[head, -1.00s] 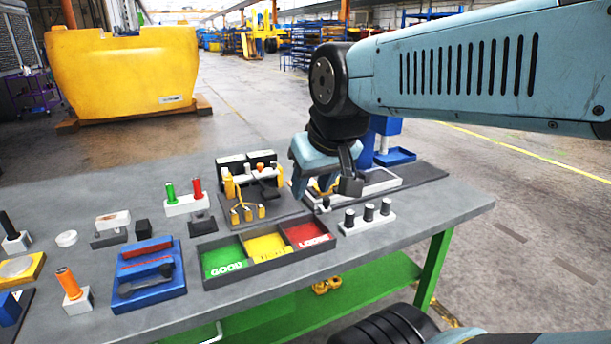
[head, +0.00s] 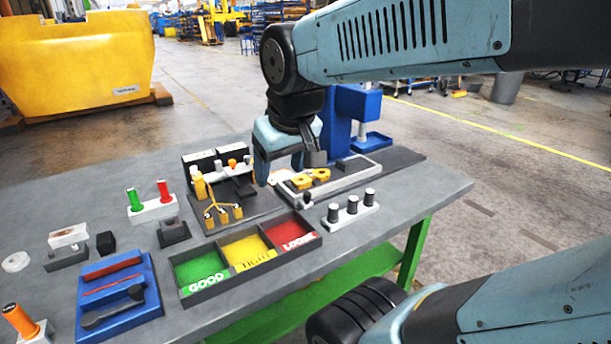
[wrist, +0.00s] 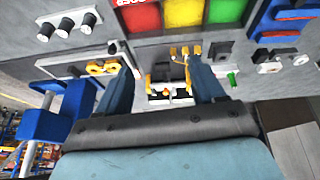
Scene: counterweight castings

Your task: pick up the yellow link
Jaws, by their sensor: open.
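The yellow link (head: 311,179) has round holes and lies flat on a pale, long fixture (head: 352,178) at the far right part of the bench. It also shows in the wrist view (wrist: 103,67), left of my fingers. My gripper (head: 289,170) is open and empty, above the bench and to the left of the link in the head view. In the wrist view my gripper (wrist: 160,78) has its two fingers spread apart, with the link outside them, beside the left finger. The link does not touch the fingers as far as I can tell.
A tray with green, yellow and red compartments (head: 183,292) sits in front. A white block with dark knobs (head: 351,208) stands right of it. A stand with yellow prongs (head: 222,211) and a blue press (head: 350,108) are near my gripper. Bare bench shows at the right.

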